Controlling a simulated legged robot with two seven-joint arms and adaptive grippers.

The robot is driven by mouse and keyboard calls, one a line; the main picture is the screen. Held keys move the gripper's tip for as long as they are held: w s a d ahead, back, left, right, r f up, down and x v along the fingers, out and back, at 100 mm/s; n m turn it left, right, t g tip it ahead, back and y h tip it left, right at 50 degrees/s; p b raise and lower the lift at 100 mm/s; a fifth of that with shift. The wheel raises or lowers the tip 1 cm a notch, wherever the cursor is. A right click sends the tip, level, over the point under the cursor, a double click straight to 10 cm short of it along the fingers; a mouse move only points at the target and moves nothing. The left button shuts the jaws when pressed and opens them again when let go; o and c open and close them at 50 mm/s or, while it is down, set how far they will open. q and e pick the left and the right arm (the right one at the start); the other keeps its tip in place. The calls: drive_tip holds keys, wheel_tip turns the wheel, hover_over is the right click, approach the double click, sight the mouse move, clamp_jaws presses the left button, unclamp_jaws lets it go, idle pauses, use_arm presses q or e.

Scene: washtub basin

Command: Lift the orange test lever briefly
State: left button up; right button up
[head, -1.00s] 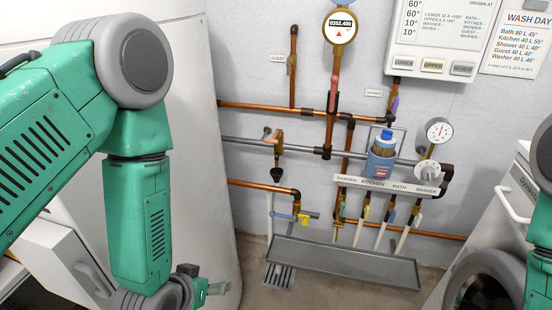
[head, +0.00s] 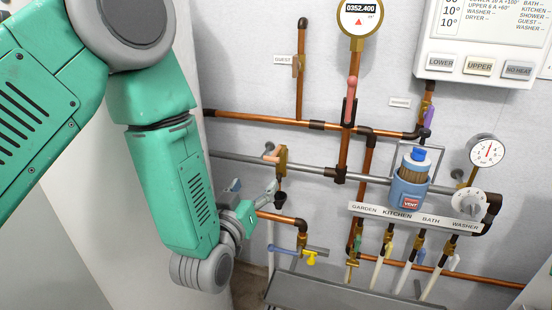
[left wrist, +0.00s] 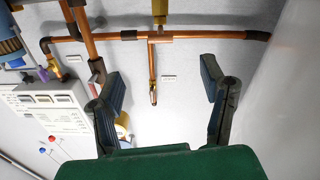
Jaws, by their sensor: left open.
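A small orange lever (head: 274,153) sits on a brass valve on the grey pipe in the head view, above a black funnel cup (head: 280,197). My left gripper (head: 252,186) is just left of and below that valve, its fingers apart and pointing up toward it. No contact shows. In the left wrist view my left gripper (left wrist: 163,84) is wide open with nothing between its fingers but wall and a pipe stub. A brass fitting (left wrist: 160,10) shows at the top there; I cannot tell whether it is the lever's valve. My right gripper is not in view.
A copper pipe (head: 260,119) runs above the valve. A red lever (head: 350,88), the blue vent bottle (head: 410,185) and a dial gauge (head: 486,151) are to the right. A yellow tap (head: 309,258) and grey trough (head: 340,292) lie below. A pale panel stands left.

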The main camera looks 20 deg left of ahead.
sight(270, 161)
use_arm(q)
drive_tip(key=shift+w+d+b, duration=0.1)
drive_tip(key=shift+w+b, duration=1.65)
drive_tip(key=shift+w, duration=4.6)
drive_tip(key=shift+c, duration=0.3)
clamp_jaws()
